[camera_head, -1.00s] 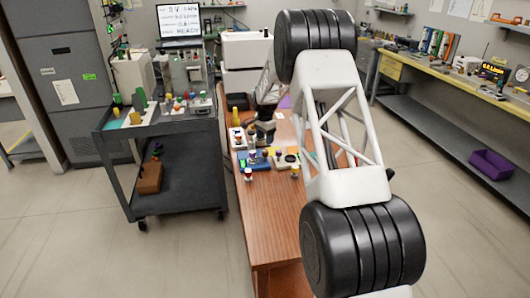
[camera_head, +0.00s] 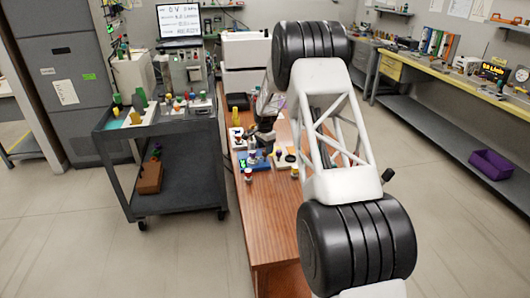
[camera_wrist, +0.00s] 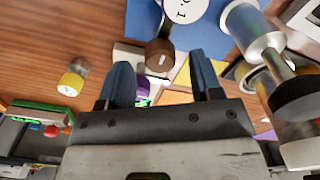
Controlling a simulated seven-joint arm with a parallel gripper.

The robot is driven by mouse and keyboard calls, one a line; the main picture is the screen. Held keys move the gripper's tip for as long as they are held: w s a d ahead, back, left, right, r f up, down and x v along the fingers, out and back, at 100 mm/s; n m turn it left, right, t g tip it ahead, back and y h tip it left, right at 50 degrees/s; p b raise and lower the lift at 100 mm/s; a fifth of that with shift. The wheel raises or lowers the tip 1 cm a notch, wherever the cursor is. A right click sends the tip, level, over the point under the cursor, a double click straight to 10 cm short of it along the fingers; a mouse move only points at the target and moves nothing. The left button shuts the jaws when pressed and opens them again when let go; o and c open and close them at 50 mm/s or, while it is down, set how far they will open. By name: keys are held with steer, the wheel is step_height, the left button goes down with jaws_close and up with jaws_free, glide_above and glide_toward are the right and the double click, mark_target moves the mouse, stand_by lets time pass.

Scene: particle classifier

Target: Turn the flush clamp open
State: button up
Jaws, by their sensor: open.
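My gripper (camera_wrist: 162,68) shows in the wrist view with two blue fingers spread apart and nothing between them that I can see held. A round brown knob (camera_wrist: 160,54) with a pale mark lies between the fingertips in that view; it may be the flush clamp's handle, but I cannot tell for sure. It sits beside a blue plate (camera_wrist: 207,32) and a pale block. Whether the fingers touch it is not clear. In the head view my gripper (camera_head: 262,138) is small and dark over the blue unit (camera_head: 256,163) on the wooden bench, and the knob cannot be made out.
A metal cylinder (camera_wrist: 252,32) with a dark end stands close right of the fingers. In the head view, a grey cart (camera_head: 165,128) stands left of the bench (camera_head: 272,210), whose front part is clear.

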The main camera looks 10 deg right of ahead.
mark_target(262, 156)
steer(key=shift+f, duration=1.1)
steer(key=c, duration=0.9)
